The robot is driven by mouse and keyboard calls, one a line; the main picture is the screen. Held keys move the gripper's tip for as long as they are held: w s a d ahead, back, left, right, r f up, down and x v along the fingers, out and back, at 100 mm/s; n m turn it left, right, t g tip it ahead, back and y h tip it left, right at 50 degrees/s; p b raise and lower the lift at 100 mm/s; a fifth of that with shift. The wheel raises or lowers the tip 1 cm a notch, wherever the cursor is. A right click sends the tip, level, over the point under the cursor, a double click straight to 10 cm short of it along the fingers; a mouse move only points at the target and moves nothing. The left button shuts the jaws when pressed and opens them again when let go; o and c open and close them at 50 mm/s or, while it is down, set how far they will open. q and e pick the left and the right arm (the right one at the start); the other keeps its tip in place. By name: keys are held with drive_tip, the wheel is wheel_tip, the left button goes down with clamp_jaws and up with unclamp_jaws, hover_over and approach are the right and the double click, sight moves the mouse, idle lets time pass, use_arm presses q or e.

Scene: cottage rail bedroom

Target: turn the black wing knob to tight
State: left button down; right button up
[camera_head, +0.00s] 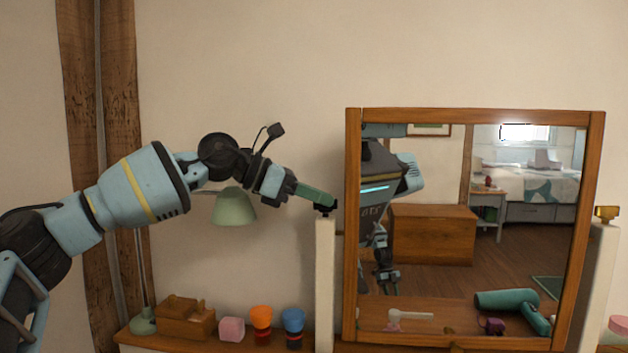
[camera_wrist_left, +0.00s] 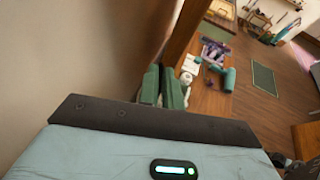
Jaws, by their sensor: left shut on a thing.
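My left gripper (camera_head: 328,204) reaches in from the left, its green fingers at the top of the mirror's left white post. It is shut on the black wing knob (camera_head: 325,211), of which only a small dark part shows below the fingertips. In the left wrist view the green fingers (camera_wrist_left: 165,86) are close together beside the mirror's wooden frame, and the knob is hidden. How far the knob is turned cannot be told. My right gripper is not directly in view.
The wood-framed mirror (camera_head: 353,230) stands right of the knob. A brass-coloured knob (camera_head: 607,212) tops the right post.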

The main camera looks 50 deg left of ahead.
use_arm(q)
drive_tip(key=shift+w+a+f+m+g+h, duration=0.1)
drive_tip(key=shift+w+a+m+g+h, duration=0.05)
drive_tip(key=shift+m+g+h, duration=0.85)
drive_tip(key=shift+m+h+b, duration=0.4)
drive_tip(key=shift+m, duration=0.1)
drive_tip(key=shift+m+g, duration=0.3)
drive_tip(key=shift+g, duration=0.2)
drive_tip(key=c, duration=1.6)
unclamp_jaws()
drive_tip(key=shift+v, duration=3.95)
drive_tip(key=shift+f, duration=0.1)
